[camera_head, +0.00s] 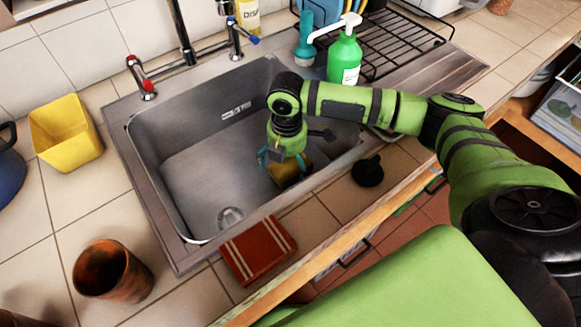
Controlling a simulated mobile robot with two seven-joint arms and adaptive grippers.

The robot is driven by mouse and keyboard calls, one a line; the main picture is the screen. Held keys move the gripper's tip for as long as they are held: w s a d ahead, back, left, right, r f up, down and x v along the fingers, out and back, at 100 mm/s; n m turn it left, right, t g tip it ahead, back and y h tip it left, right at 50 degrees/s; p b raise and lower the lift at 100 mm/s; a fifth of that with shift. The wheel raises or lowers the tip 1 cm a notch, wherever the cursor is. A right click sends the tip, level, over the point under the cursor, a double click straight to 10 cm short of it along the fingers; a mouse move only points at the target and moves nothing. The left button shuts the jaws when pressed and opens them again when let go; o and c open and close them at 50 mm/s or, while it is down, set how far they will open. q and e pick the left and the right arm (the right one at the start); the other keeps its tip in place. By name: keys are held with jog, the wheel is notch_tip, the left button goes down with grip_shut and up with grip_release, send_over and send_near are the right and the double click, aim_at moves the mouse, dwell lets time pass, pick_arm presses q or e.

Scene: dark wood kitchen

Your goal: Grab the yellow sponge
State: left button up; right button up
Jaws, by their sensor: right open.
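The yellow sponge (284,172) lies in the grey sink (185,165), near its right front side. My right gripper (281,165) reaches down into the sink over the sponge and hides part of it. Its fingers are open, and I cannot tell whether they touch the sponge. My left gripper is not in view.
A yellow container (66,134) and a brown cup (110,270) stand on the left counter. A folded red cloth (258,250) and a black stopper (368,171) lie along the front edge. A green soap bottle (344,58) and a dish rack (395,40) are behind.

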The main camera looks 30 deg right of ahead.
jog(key=c, duration=0.7)
